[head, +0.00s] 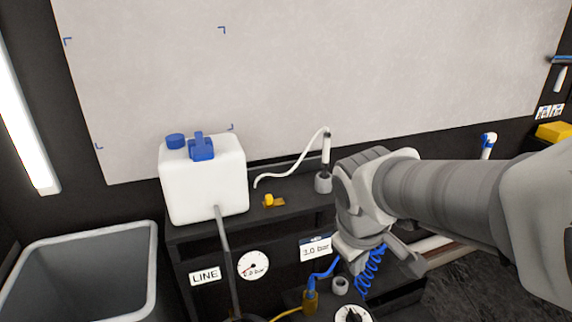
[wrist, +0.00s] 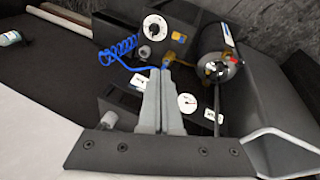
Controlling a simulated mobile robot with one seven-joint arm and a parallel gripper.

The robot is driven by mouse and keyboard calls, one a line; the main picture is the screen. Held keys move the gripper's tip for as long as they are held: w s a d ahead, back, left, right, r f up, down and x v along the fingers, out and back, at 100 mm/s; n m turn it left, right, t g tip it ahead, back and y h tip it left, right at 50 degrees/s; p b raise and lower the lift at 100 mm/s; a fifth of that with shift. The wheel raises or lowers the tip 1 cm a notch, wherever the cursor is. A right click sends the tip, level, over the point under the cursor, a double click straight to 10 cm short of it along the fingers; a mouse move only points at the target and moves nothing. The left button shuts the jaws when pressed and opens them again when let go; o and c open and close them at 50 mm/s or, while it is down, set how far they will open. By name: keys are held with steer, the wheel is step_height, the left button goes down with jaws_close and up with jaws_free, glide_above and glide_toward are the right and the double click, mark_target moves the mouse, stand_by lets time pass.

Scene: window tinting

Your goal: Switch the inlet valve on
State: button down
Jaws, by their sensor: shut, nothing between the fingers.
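My gripper (head: 372,243) hangs over the front right of the black bench in the head view. In the wrist view its fingers (wrist: 160,78) are together and empty, above the equipment. A brass fitting (head: 310,301) with a blue coiled hose stands low and left of my gripper in the head view. It also shows just beyond the fingertips in the wrist view (wrist: 168,61). A small yellow fitting (head: 270,200) lies on the bench top beside the white tank. I cannot tell which fitting is the inlet valve or how its handle is set.
A white tank (head: 203,185) with blue caps stands on the bench (head: 290,215). A gauge (head: 252,265) sits beside the LINE label (head: 205,276). A grey bin (head: 80,275) is at left. A dark cylinder (wrist: 218,66) with brass fittings is at the wrist view's upper right.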

steer(key=w+a+f+n+g+b, duration=0.1)
steer(key=w+a+f+n, duration=0.2)
steer(key=f, duration=0.8)
steer(key=w+a+f+n+g+b, duration=0.1)
steer(key=a+f+n, duration=0.4)
steer(key=f, duration=0.6)
steer(key=w+a+f+n+b, duration=0.3)
steer(key=w+f+n, duration=0.2)
steer(key=f, duration=0.6)
steer(key=shift+w+a+n+g+h, duration=0.15)
steer(key=shift+a+n+g+h, duration=0.25)
steer(key=shift+n, duration=0.8)
steer(key=d+f+b, duration=0.1)
steer(key=f, duration=0.2)
steer(key=w+d+f, duration=0.1)
steer(key=d+f, duration=0.1)
steer(key=f, duration=0.1)
steer(key=d+f+b, duration=0.1)
steer(key=d+f, duration=0.1)
steer(key=f, duration=0.1)
steer(key=shift+w+d+f+b, duration=0.2)
steer(key=shift+w+f+b, duration=0.1)
steer(key=shift+w, duration=0.05)
steer(key=shift+w+d, duration=0.15)
steer(key=shift+d, duration=0.25)
